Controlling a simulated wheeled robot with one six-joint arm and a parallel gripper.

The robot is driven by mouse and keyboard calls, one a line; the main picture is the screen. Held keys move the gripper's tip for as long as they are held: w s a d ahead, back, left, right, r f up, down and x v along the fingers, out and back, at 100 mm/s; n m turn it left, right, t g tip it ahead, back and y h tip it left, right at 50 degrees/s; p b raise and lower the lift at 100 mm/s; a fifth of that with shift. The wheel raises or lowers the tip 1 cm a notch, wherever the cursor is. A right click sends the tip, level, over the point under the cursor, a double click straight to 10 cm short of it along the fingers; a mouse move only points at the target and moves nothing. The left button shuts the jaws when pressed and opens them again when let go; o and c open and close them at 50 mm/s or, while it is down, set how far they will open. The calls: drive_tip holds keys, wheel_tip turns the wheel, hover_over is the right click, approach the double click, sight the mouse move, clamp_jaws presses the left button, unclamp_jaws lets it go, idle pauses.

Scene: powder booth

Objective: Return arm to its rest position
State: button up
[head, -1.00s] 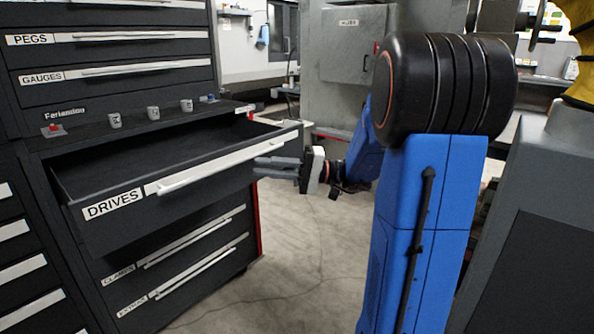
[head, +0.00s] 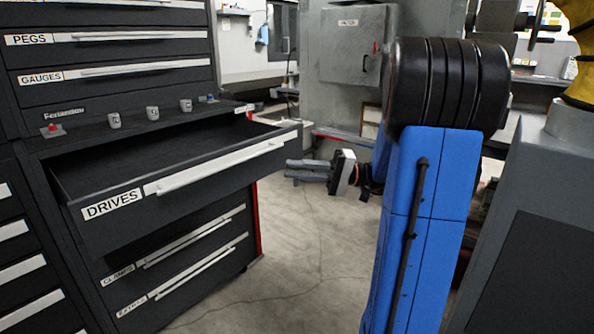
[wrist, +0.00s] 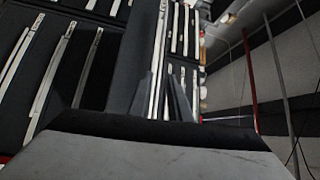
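My gripper (head: 307,171) is in the middle of the head view, pointing left, in front of and a little below the right end of the open drawer marked DRIVES (head: 225,143). Its two fingers are slightly apart and nothing shows between them; in the wrist view the fingers (wrist: 165,100) also stand apart. The gripper does not touch the drawer's pale handle (head: 215,166). My blue arm rises at the right of the head view. The drawer is pulled out of the black cabinet, and the part of its inside that shows is empty.
Shut drawers marked PEGS (head: 110,38) and GAUGES (head: 115,73) are above the open one, with more shut drawers below. Small knobs (head: 152,113) stand on the ledge. A grey machine (head: 530,200) is close at the right. Concrete floor (head: 300,240) is clear between.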

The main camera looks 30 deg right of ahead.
drive_tip(key=s+a+f+n+g+h, duration=0.1)
drive_tip(key=s+a+f+g+h, duration=0.2)
drive_tip(key=s+a, duration=0.35)
drive_tip(key=s+a+f+g+h, duration=0.2)
drive_tip(key=s+a+f+g, duration=0.15)
drive_tip(key=a, duration=0.55)
drive_tip(key=s+a+f+n+g+h, duration=0.1)
drive_tip(key=s+a+f+g+h, duration=0.1)
drive_tip(key=s+f+h, duration=0.5)
drive_tip(key=s+d+n+t+h, duration=0.1)
drive_tip(key=s+d+t+h, duration=0.3)
drive_tip(key=s+d+h, duration=0.1)
drive_tip(key=shift+s+d+f+n+t+h, duration=0.25)
drive_tip(key=shift+s+d+n+t+h, duration=0.05)
drive_tip(key=shift+s+t, duration=0.1)
idle(0.9)
